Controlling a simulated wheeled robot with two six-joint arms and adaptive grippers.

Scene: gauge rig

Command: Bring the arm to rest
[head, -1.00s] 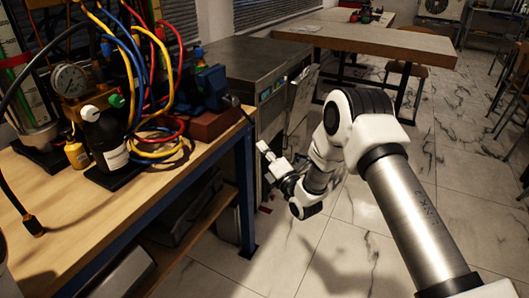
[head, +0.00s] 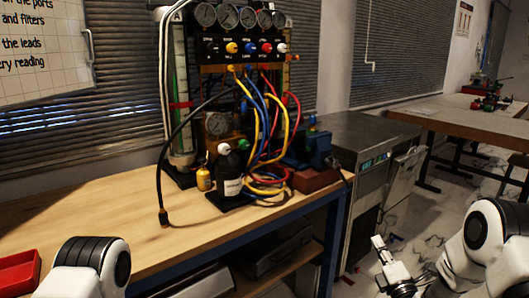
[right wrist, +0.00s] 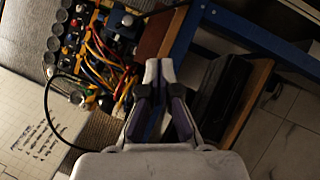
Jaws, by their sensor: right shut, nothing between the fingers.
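My right arm comes in at the lower right of the head view. Its gripper (head: 379,246) hangs in front of the bench's right end, apart from the bench. In the right wrist view the gripper's fingers (right wrist: 158,68) are together with nothing between them. The shoulder of my left arm shows at the lower left of the head view; the left gripper is out of the picture. The gauge rig (head: 242,46), with its row of gauges and coloured hoses, stands upright on the wooden bench (head: 120,215).
A red tray (head: 18,272) sits at the left. A grey metal cabinet (head: 360,135) stands beyond the bench's right end. Open tiled floor lies at the right.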

